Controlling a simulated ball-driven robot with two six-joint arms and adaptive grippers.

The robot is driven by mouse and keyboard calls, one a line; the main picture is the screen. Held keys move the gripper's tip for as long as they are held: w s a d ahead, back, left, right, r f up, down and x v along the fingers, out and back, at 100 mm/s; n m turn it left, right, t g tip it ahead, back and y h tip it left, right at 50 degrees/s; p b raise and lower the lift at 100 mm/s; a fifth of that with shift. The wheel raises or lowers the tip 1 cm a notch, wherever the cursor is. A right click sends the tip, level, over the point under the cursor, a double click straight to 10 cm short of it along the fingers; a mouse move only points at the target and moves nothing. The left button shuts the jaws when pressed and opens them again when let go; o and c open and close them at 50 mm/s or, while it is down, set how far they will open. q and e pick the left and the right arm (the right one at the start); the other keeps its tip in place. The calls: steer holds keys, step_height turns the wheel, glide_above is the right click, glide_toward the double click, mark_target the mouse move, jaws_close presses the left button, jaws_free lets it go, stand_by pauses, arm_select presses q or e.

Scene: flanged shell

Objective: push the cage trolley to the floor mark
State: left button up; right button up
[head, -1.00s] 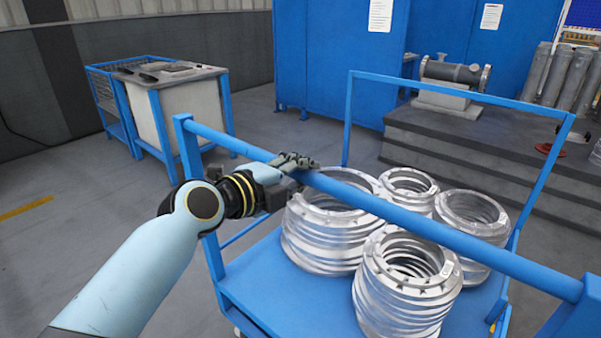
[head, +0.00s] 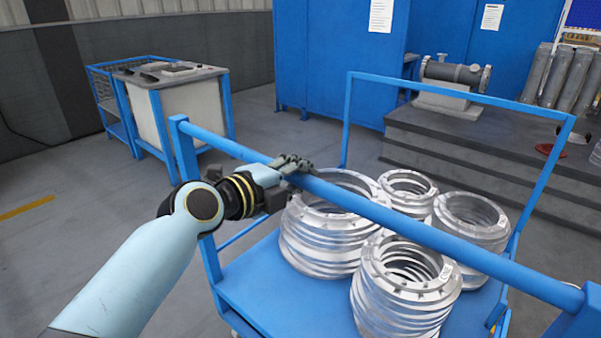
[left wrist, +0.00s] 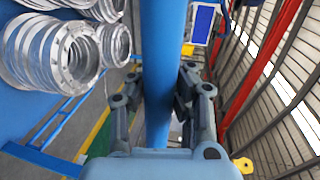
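The blue trolley (head: 262,285) stands in front of me in the head view, with an upright blue frame at each end. Stacks of silver flanged rings (head: 408,268) sit on its deck, and they also show in the left wrist view (left wrist: 75,58). My left gripper (head: 291,166) is at the near handle bar (head: 430,236), toward its left end. In the left wrist view, the gripper's fingers (left wrist: 160,95) lie on both sides of the bar (left wrist: 165,45), closed against it. My right gripper is out of view. I cannot tell which floor marking is the floor mark.
A yellow floor line (head: 26,207) lies at the left. A blue-framed bin (head: 185,110) stands at the back left, beside open grey floor. Blue cabinets (head: 330,60) and a grey stepped platform (head: 470,150) with a pipe piece (head: 452,73) stand behind the trolley.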

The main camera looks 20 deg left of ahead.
arm_select(q)
steer(key=o, duration=0.8)
steer(key=shift+w+r, duration=0.1)
steer(key=shift+o, duration=0.2)
steer(key=v, duration=1.2)
